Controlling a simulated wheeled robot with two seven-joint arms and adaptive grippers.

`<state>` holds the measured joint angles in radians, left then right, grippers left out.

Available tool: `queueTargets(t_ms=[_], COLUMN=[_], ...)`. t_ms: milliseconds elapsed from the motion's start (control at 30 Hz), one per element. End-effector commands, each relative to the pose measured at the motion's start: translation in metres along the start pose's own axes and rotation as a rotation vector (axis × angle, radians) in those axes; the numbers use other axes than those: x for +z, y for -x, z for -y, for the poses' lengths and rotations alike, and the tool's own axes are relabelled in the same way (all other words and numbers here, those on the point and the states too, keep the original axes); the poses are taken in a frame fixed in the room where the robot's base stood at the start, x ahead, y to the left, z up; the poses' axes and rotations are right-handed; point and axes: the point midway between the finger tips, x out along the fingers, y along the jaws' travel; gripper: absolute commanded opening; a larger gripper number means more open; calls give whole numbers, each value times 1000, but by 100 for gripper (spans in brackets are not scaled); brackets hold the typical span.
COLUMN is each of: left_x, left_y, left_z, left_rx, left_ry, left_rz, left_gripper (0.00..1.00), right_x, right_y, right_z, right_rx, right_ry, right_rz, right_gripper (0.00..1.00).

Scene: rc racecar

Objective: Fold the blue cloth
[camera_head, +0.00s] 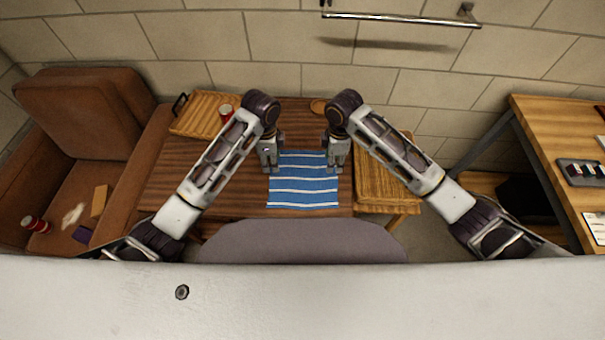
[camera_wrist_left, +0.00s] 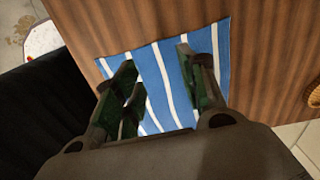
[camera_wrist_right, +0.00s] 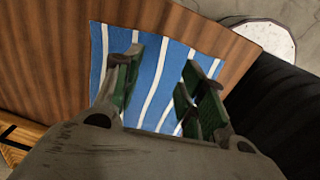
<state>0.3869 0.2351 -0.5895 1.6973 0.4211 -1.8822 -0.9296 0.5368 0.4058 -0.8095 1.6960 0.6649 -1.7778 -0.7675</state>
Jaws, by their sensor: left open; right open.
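The blue cloth (camera_head: 303,185) with white stripes lies flat and spread out on the wooden table (camera_head: 180,184). It also shows in the left wrist view (camera_wrist_left: 160,82) and in the right wrist view (camera_wrist_right: 158,82). My left gripper (camera_head: 270,168) is open above the cloth's left edge, near its far corner. My right gripper (camera_head: 336,168) is open above the cloth's right edge, near its far corner. Both grippers are empty. In the wrist views the green-padded fingers hide parts of the cloth. I cannot tell how high the fingertips are above it.
A wooden tray (camera_head: 190,118) with a red can (camera_head: 226,112) stands at the table's back left. A lighter wooden stand (camera_head: 385,185) is right of the table. A brown armchair (camera_head: 85,115) stands left, a desk (camera_head: 560,135) right. The table left of the cloth is clear.

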Motion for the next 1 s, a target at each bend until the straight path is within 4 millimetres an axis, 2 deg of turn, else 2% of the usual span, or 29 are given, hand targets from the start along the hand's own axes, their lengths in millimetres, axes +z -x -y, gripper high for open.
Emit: queueTargets(t_ms=[267, 467, 1000], left_x=[0, 0, 0], left_y=[-1, -9, -65], left_z=[0, 0, -1], left_rx=[0, 0, 2], left_ry=[1, 2, 2], left_rz=[0, 0, -1], left_gripper=[41, 41, 41], right_x=[0, 0, -1], right_y=[-1, -9, -65], right_z=[0, 1, 1], right_rx=[0, -2, -2], right_ry=[-1, -1, -1], right_rz=[0, 0, -1], right_gripper=[41, 41, 41])
